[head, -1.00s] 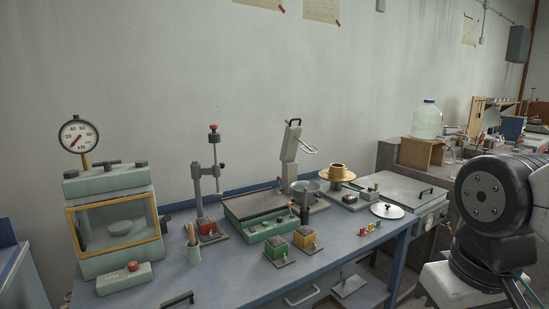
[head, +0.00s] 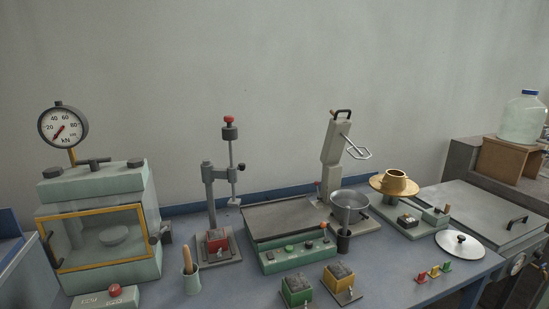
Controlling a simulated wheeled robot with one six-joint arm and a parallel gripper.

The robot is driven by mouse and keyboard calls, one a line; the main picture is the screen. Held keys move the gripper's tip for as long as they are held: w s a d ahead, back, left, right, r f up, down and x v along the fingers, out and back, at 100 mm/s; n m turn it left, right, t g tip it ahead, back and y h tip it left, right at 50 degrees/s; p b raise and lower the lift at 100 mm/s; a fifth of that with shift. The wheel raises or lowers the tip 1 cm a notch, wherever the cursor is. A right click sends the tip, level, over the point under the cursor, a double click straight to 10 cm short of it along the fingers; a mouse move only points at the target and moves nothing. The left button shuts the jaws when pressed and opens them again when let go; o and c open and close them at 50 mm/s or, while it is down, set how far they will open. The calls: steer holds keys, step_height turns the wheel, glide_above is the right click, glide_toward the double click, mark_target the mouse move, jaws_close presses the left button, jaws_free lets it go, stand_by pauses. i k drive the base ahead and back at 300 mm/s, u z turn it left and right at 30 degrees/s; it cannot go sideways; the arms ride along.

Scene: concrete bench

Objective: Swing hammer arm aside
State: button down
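A grey stand post (head: 210,195) rises at the back middle of the bench. A short hammer arm (head: 229,168) reaches from its top to the right. It carries a thin upright rod with a dark weight and a red knob (head: 230,120) at the top. The rod's small foot (head: 234,200) hangs to the right of the post. A red-marked cube mould (head: 216,240) sits on the stand's base plate, lower and slightly left of the rod's foot in the picture. I cannot tell whether the foot is directly above it. My gripper is out of view.
A press with a dial (head: 98,220) stands at left. A shallow tray (head: 285,215) and mint control box (head: 295,253) lie right of the stand. Green and yellow moulds (head: 297,290) stand in front. A wooden-handled tool in a cup (head: 190,276) stands close by.

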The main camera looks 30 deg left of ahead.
mark_target(208, 173)
steer(key=u, duration=0.3)
steer(key=i, duration=0.6)
steer(key=u, duration=0.85)
steer(key=i, duration=0.3)
steer(key=u, duration=0.35)
